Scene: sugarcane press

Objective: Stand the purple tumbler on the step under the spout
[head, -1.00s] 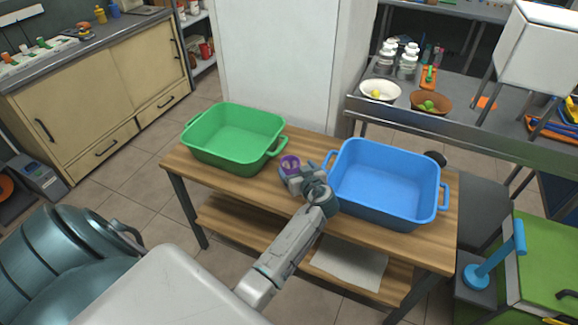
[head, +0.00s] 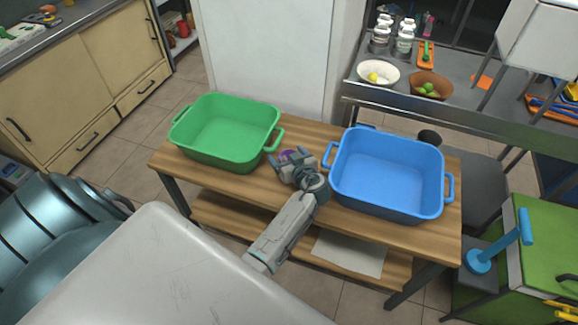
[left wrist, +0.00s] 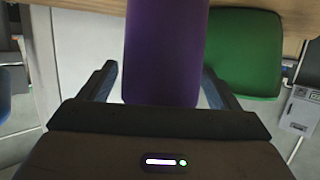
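The purple tumbler (head: 289,155) stands on the wooden table between the green tub and the blue tub, mostly hidden behind my left gripper in the head view. My left gripper (head: 292,160) reaches it from the near side. In the left wrist view the purple tumbler (left wrist: 165,50) fills the space between the two fingers of my left gripper (left wrist: 160,75). A narrow gap shows at the left finger; the right finger is very close to its side. The fingers look open around it. My right gripper is out of view.
The green tub (head: 187,146) and the blue tub (head: 352,207) flank the tumbler closely on the wooden table (head: 240,187). A metal counter (head: 455,122) with bowls and jars stands behind at right. A white column (head: 265,60) rises behind the table.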

